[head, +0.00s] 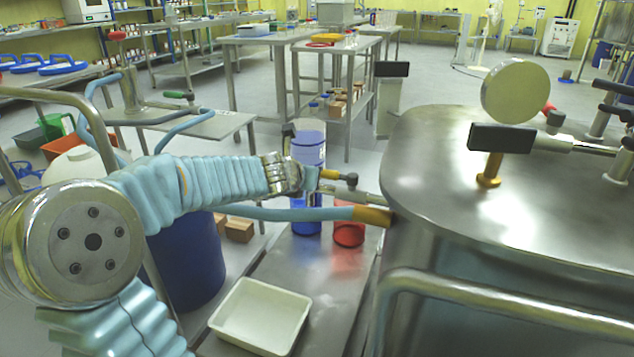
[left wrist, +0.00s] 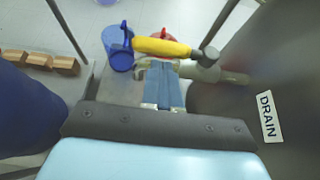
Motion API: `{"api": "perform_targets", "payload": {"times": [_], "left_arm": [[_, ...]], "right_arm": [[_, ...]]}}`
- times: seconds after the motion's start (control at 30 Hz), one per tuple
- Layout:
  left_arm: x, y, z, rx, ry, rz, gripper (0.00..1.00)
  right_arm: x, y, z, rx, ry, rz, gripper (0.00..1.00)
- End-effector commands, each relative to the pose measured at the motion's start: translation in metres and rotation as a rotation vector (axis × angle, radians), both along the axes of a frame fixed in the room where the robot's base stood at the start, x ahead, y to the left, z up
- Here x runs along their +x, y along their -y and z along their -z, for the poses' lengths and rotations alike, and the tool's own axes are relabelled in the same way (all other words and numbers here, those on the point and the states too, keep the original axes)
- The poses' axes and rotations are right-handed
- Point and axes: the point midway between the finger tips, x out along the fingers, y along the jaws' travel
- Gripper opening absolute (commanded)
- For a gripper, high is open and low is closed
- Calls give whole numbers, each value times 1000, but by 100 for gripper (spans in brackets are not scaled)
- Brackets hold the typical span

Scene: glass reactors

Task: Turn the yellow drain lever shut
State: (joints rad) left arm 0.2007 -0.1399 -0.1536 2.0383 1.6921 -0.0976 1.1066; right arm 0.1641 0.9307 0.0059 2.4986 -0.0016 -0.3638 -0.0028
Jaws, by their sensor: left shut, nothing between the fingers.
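The yellow drain lever (left wrist: 162,47) lies roughly along the metal drain pipe (left wrist: 232,77) in the left wrist view, its grey pivot (left wrist: 208,56) at the right end. In the head view a small part of the lever (head: 329,174) shows just right of my left gripper (head: 312,180). My left gripper (left wrist: 164,68) is shut and empty, its blue fingers together. The fingertips are close beside the lever; I cannot tell whether they touch it. The label DRAIN (left wrist: 268,116) is on the steel vessel wall. My right gripper is not in view.
The steel reactor top (head: 440,150) fills the right, with a rail (head: 500,300) in front. A blue hose (head: 290,213) with an orange end passes below my left gripper. A blue container (left wrist: 117,45) and a red one (head: 349,234) stand below. A white tray (head: 225,318) lies nearer.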

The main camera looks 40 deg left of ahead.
Motion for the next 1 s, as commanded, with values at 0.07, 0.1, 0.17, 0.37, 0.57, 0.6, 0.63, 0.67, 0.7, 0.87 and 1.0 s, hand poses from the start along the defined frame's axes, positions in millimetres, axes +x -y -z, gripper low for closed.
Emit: {"api": "perform_targets", "payload": {"times": [0.07,0.1,0.17,0.37,0.57,0.6,0.63,0.67,0.7,0.87,1.0], "left_arm": [[13,-4,11,1,-1,0,0],[19,-6,13,1,-1,0,0],[26,-8,17,0,-1,1,0],[41,-13,22,0,0,1,0],[43,-13,22,0,0,1,0],[43,-13,22,0,0,1,0],[43,-13,22,0,0,1,0],[43,-13,22,0,0,1,0],[43,-13,22,0,0,1,0],[43,-14,21,1,-1,5,0],[45,-18,19,-1,-2,27,0]], "right_arm": [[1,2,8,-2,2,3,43],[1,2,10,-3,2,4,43],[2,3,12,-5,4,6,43],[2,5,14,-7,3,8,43],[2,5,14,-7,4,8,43],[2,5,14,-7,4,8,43],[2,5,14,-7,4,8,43],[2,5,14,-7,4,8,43],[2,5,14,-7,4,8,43],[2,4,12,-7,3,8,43],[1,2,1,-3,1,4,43]]}}
